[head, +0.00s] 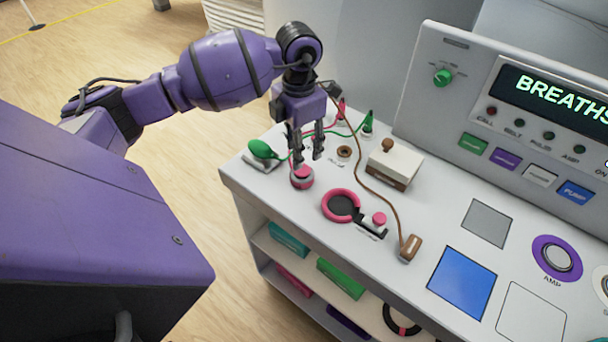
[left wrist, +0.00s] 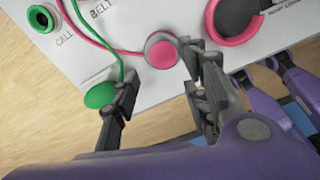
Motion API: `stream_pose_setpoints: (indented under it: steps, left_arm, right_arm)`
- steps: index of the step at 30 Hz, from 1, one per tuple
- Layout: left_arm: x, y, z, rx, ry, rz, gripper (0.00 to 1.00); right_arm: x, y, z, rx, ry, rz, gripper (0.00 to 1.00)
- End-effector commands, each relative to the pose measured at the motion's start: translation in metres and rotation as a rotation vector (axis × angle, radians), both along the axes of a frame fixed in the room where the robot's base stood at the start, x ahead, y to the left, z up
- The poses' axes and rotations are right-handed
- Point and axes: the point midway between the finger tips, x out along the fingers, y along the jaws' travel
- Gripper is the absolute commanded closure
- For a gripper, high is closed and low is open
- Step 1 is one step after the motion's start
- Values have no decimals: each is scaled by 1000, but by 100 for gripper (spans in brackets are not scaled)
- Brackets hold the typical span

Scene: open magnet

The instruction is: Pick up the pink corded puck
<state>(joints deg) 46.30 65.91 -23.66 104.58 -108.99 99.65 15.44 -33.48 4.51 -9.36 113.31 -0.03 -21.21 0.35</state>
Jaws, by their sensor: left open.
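The pink corded puck (head: 302,177) sits near the left front edge of the white console top. My left gripper (head: 306,152) points down above the puck. It is open and empty, and its fingers (left wrist: 160,72) are spread. One fingertip appears close to the puck's right edge; I cannot tell whether they touch. The other is beside a green bulb (left wrist: 100,95).
The green bulb (head: 261,149) lies left of the puck. A pink ring (head: 341,206) with a small pink knob (head: 379,219) lies to its right. A cream box (head: 395,165) stands behind, and a brown cord runs to a brown plug (head: 411,247). Cords cross behind the gripper.

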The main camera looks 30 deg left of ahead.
Motion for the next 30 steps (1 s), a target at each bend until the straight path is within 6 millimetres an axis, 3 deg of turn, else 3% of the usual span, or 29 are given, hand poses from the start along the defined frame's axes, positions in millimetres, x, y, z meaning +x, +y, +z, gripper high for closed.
stream_pose_setpoints:
  steps: [12, 21, 30]
  left_arm:
    - [4, 2, -54, -6, -1, 0, 59]
    - [4, 2, -62, -4, -2, -2, 59]
    - [4, 2, -61, -4, -2, -2, 95]
  right_arm:
    - [5, 6, 9, 8, -6, 9, 60]
    - [1, 4, 6, 4, 2, 14, 60]
    - [1, 1, 6, 1, 2, 11, 60]
